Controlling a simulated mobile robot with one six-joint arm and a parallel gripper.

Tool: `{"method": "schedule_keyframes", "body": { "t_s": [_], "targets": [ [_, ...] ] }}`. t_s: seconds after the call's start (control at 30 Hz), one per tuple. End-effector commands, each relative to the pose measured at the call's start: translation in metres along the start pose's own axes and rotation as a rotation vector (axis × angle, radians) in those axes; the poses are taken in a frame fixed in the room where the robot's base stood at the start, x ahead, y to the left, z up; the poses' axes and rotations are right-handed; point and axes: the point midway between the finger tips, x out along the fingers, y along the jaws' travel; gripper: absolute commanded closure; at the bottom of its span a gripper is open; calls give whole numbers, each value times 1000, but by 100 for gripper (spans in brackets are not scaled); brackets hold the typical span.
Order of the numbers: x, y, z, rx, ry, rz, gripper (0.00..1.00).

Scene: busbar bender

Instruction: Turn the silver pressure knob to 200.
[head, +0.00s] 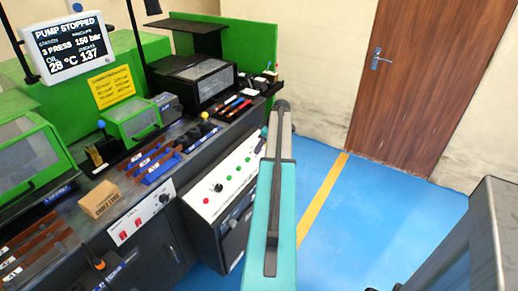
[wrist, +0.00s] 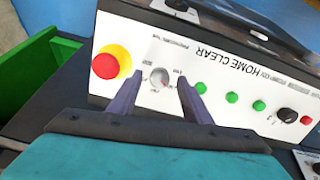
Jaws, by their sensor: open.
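The silver pressure knob (wrist: 160,77) is on the white control panel (wrist: 222,62) in the wrist view, which shows the panel upside down. The scale marks around it are too small to read. My gripper (wrist: 159,80) is open, with one dark finger on each side of the knob. I cannot tell whether the fingers touch it. In the head view my arm hides the knob, and one dark finger of my gripper (head: 262,141) shows beside the arm. The monitor (head: 67,45) reads "PUMP STOPPED" and "3 PRESS 150 bar".
A red emergency button on a yellow ring (wrist: 110,62) sits close left of the knob in the wrist view. Green buttons (wrist: 201,88), a black knob (wrist: 287,115) and a red button (wrist: 306,120) lie to the right. Blue floor (head: 345,225) is open right of my arm.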

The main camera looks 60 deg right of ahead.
Motion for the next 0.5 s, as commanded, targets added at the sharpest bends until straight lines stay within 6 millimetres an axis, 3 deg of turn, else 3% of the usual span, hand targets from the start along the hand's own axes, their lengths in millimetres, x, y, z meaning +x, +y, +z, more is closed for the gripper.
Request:
{"method": "schedule_keyframes", "body": {
  "t_s": [0.2, 0.5],
  "targets": [
    [15, 0, 0, 1, 0, 0, 55],
    [17, 0, 1, 1, 0, 1, 55]
  ]
}}
